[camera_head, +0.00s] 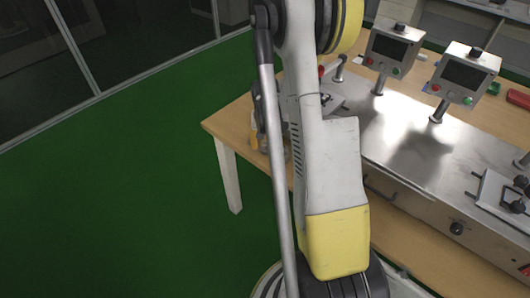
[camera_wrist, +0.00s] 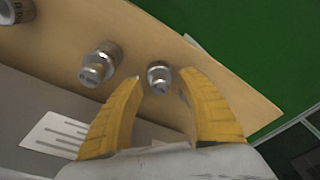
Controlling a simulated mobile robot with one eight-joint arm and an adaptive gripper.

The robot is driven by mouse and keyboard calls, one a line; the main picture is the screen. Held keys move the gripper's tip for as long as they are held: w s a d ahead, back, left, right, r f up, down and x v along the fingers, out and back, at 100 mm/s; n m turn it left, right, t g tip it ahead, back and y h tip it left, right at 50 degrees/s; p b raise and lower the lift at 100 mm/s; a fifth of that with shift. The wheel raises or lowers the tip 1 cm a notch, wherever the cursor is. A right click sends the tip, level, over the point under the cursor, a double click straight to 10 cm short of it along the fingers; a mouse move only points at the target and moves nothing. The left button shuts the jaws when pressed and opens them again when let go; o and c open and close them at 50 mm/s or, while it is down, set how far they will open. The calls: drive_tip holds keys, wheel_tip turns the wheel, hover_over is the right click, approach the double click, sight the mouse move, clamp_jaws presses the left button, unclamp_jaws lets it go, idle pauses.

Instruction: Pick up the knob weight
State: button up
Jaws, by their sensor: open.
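A small shiny metal knob weight (camera_wrist: 158,79) stands on the wooden tabletop in the wrist view, just beyond and between my fingertips. A larger metal weight (camera_wrist: 99,66) with a knob stands to its left, outside the left finger. Which of them the task means I cannot tell. My gripper (camera_wrist: 161,76) is open, with its two yellow fingers apart and nothing held between them. The gap between the fingertips and the small weight is hard to judge. In the head view my arm hides the weights and most of my gripper.
A dark-topped metal cylinder (camera_wrist: 14,12) stands at the wrist view's upper left. A slotted white plate (camera_wrist: 57,134) lies on a grey surface at lower left. In the head view, the wooden table (camera_head: 222,126) carries metal equipment with two display boxes (camera_head: 465,75). Green floor lies left.

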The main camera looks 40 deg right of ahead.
sight(265, 143)
clamp_jaws()
idle(0.3)
wheel_tip(265, 143, up, 10)
drive_tip(key=p, duration=0.4)
drive_tip(key=shift+p, duration=0.3)
drive_tip(key=shift+f+b, duration=3)
drive_tip(key=shift+f, duration=0.55)
